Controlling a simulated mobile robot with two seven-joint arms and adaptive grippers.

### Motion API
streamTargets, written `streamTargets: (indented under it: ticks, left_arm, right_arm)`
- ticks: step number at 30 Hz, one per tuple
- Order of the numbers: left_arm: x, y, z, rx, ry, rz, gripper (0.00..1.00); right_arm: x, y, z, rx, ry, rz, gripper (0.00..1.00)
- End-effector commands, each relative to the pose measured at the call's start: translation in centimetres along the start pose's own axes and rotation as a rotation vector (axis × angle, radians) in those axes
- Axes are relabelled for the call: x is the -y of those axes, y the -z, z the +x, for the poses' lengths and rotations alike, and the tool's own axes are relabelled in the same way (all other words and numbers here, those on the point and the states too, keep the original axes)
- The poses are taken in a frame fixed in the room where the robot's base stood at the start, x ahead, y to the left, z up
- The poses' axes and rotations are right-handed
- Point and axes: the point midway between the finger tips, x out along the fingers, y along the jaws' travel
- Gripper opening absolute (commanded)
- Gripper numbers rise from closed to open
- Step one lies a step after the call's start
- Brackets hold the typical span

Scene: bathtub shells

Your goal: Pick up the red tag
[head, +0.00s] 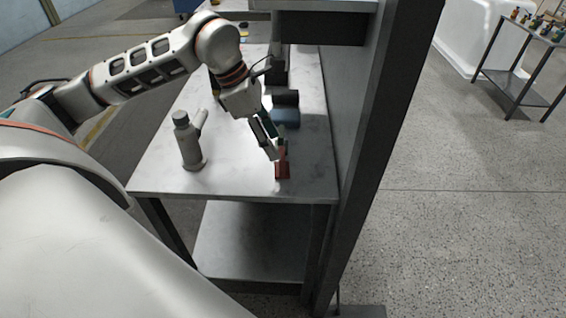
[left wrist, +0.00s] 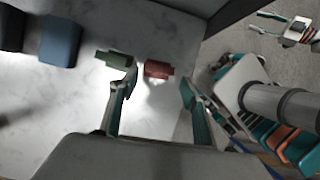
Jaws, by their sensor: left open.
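The red tag (head: 282,169) is a small reddish block on the grey metal table, near its front right part. It also shows in the left wrist view (left wrist: 158,69), just past the fingertips and roughly between them. My left gripper (head: 272,150) points down at the tag from above; its fingers are open and empty (left wrist: 158,86). In the head view its fingers hide part of the tag's surroundings. Whether a finger touches the tag cannot be told. What looks like my right gripper is small at the upper right of the left wrist view (left wrist: 268,24).
A green block (left wrist: 113,59) lies close beside the red tag. A blue block (left wrist: 61,41) is farther off. A grey bottle-like object (head: 188,143) stands left on the table (head: 235,181). A dark upright post (head: 372,150) rises along the table's right side.

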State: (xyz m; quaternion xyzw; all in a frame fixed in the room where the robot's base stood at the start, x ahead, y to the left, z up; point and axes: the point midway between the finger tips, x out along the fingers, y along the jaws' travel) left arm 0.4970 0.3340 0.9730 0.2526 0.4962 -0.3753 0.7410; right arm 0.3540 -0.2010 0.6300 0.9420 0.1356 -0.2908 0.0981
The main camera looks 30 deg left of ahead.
Motion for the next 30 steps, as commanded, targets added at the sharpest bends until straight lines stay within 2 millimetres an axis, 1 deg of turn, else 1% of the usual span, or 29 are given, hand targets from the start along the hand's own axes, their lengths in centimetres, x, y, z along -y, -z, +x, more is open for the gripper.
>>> streamTargets:
  ticks: [5,9,12,15,22,25,26,30]
  left_arm:
    - [0.0,-0.2,1.9,0.002,0.004,-0.001,0.47]
    - [-0.1,-0.4,4.0,0.002,0.006,-0.001,0.47]
    - [-0.2,-0.3,5.2,0.002,0.004,-0.002,0.47]
    - [-0.2,-0.4,5.7,0.003,0.002,-0.002,0.47]
    - [-0.2,-0.4,5.8,0.003,0.001,-0.001,0.47]
    - [-0.2,-0.4,5.8,0.003,0.001,-0.001,0.21]
    - [-0.2,-0.4,5.8,0.003,0.001,-0.001,0.17]
    - [-0.2,-0.4,5.8,0.003,0.001,-0.001,0.17]
  right_arm:
    - [0.0,0.0,-0.1,0.001,0.0,-0.001,0.4]
    - [-0.1,0.1,-0.1,0.0,0.0,-0.002,0.4]
    - [-0.1,0.1,-0.1,0.001,0.0,-0.002,0.4]
    - [-0.1,0.1,-0.1,0.001,0.0,-0.003,0.4]
    - [-0.1,0.1,-0.1,0.001,-0.001,-0.003,0.4]
    - [-0.1,0.1,-0.1,0.0,-0.001,-0.003,0.4]
    - [-0.1,0.1,-0.1,0.0,-0.001,-0.003,0.4]
    - [-0.2,0.2,-0.1,-0.001,-0.001,-0.003,0.4]
